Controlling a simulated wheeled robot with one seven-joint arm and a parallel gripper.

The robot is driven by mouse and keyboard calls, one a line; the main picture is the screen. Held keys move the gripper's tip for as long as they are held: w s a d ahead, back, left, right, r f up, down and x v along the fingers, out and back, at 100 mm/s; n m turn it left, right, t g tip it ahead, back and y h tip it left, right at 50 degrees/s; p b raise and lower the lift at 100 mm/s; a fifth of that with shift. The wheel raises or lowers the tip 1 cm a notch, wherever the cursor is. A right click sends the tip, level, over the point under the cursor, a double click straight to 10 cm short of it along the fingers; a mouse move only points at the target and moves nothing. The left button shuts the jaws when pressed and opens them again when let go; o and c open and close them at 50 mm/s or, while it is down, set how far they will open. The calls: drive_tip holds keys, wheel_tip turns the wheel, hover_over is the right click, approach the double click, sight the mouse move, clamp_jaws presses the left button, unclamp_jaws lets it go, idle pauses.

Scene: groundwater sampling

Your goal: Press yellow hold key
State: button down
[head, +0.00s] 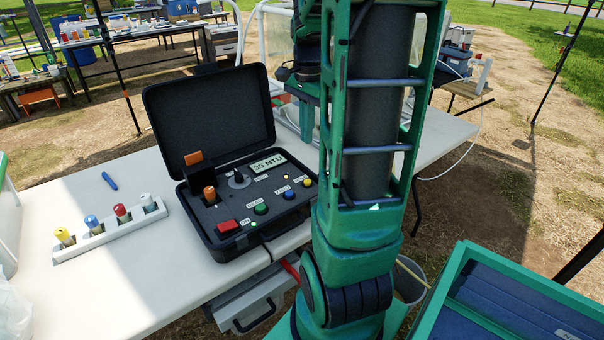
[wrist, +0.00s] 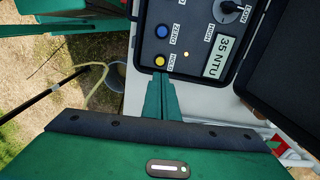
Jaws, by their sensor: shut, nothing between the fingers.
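The yellow hold key (head: 307,182) is a small round button at the right end of the panel of an open black meter case (head: 225,243). In the wrist view the yellow key (wrist: 160,60) sits by its HOLD label, with the blue ZERO key (wrist: 162,31) beyond it. My gripper (wrist: 160,76) is shut and empty, its green fingertips just short of the yellow key in the picture. I cannot tell the height gap between them. In the head view my arm hides the gripper. The display (head: 268,163) reads 35 NTU.
Green (head: 261,208) and red (head: 228,227) keys share the panel, with an orange-capped vial and a dark knob. A white rack (head: 110,232) of capped vials and a blue pen (head: 110,181) are on the white table to the left. A bucket (wrist: 116,77) stands beside the table.

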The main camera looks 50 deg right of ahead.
sight(306, 180)
drive_tip(key=shift+w+d+m, duration=0.2)
drive_tip(key=shift+d+m, duration=0.2)
drive_tip(key=shift+d, duration=0.05)
drive_tip(key=shift+f, duration=0.1)
wheel_tip(306, 180, down, 14)
idle(0.5)
